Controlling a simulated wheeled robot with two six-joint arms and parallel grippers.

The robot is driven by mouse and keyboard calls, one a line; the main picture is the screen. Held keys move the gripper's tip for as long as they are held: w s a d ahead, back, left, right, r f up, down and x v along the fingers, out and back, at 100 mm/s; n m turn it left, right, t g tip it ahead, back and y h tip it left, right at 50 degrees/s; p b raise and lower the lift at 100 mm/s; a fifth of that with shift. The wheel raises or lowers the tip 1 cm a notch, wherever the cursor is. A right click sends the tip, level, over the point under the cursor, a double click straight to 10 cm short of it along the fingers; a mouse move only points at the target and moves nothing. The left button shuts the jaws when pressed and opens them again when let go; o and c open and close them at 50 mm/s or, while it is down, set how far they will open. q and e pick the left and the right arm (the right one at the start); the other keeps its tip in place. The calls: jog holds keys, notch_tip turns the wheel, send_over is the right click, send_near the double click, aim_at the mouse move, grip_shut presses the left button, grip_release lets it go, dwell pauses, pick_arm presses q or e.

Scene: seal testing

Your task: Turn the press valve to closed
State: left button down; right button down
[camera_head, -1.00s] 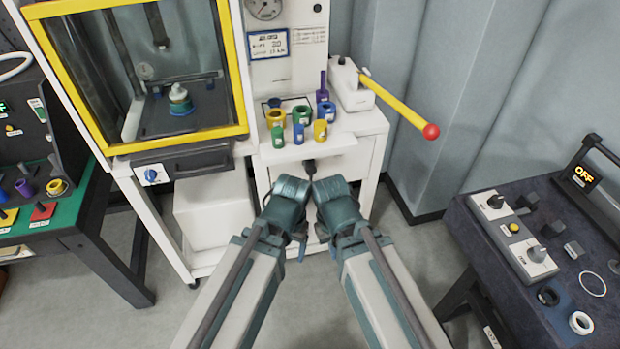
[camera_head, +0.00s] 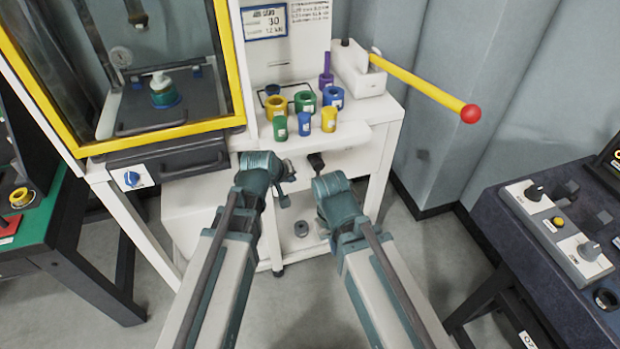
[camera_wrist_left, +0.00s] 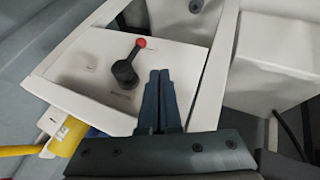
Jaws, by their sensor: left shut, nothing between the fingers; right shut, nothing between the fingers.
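The press valve (camera_wrist_left: 126,70) is a black hub with a short lever ending in a red tip, on a white panel in the left wrist view. In the head view its dark handle (camera_head: 316,161) shows on the white stand's front, between my grippers. My left gripper (camera_wrist_left: 160,78) is shut and empty, its fingertips just right of the valve in the wrist view, apart from it in the picture. In the head view my left gripper (camera_head: 286,180) is left of the valve. My right gripper (camera_head: 326,180) is shut, close below and right of the valve; its fingers are mostly hidden.
Above the valve, the stand's top (camera_head: 350,128) holds several coloured rings and cylinders. A yellow lever (camera_head: 425,86) with a red ball sticks out right. A yellow-framed press chamber (camera_head: 160,140) is at left.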

aim_at(317, 171)
pick_arm(q)
jog(key=shift+f, duration=0.1)
jog(key=w+d+f+b, duration=0.5)
jog(key=w+f+b, duration=0.2)
jog(key=f+b, duration=0.1)
jog(key=shift+w+d, duration=0.25)
jog(key=shift+d, duration=0.1)
dwell(0.4)
